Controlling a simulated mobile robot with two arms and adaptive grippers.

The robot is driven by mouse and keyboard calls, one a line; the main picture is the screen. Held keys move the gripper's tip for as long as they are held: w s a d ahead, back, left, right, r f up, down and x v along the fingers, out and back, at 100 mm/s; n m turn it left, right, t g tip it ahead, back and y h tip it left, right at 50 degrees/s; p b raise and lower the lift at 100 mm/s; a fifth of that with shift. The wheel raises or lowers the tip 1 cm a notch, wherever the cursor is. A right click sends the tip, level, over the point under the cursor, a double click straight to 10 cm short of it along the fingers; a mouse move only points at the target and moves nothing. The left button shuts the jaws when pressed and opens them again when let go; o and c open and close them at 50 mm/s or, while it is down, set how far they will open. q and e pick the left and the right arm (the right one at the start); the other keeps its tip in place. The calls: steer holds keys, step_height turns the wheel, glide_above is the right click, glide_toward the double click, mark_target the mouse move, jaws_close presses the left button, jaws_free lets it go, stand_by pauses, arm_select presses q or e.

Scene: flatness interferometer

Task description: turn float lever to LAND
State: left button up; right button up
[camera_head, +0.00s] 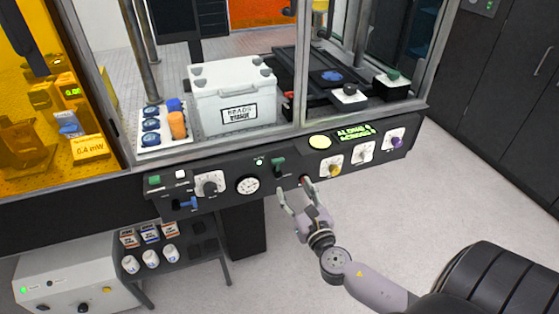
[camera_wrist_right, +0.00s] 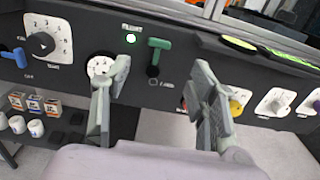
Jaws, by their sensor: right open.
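The float lever is a green T-shaped handle (camera_wrist_right: 158,54) on the dark front panel, upright with its crossbar at the top in the right wrist view. A small label that seems to read LAND sits below it to the right. The lever also shows in the head view (camera_head: 279,164). My right gripper (camera_head: 294,189) is open and empty in front of the panel, below the lever. In the right wrist view its fingers (camera_wrist_right: 160,78) stand either side of the lever's line, apart from it. My left gripper is not in view.
A lit green lamp (camera_wrist_right: 131,39) and a round gauge (camera_head: 248,185) are left of the lever. A blue lever (camera_head: 188,204) and a selector dial (camera_head: 210,185) lie farther left. Yellow, white and purple knobs are at the right. A white box (camera_head: 232,98) stands above, behind the panel.

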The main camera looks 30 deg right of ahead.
mark_target(279, 162)
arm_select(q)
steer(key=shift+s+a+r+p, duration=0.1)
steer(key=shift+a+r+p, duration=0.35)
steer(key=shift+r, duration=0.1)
arm_select(e)
steer(key=x, duration=1.2)
steer(key=shift+w+d+f, duration=0.1)
steer(key=shift+w, duration=0.15)
steer(key=c, duration=1.2)
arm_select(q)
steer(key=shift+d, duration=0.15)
arm_select(e)
steer(key=shift+o, duration=0.2)
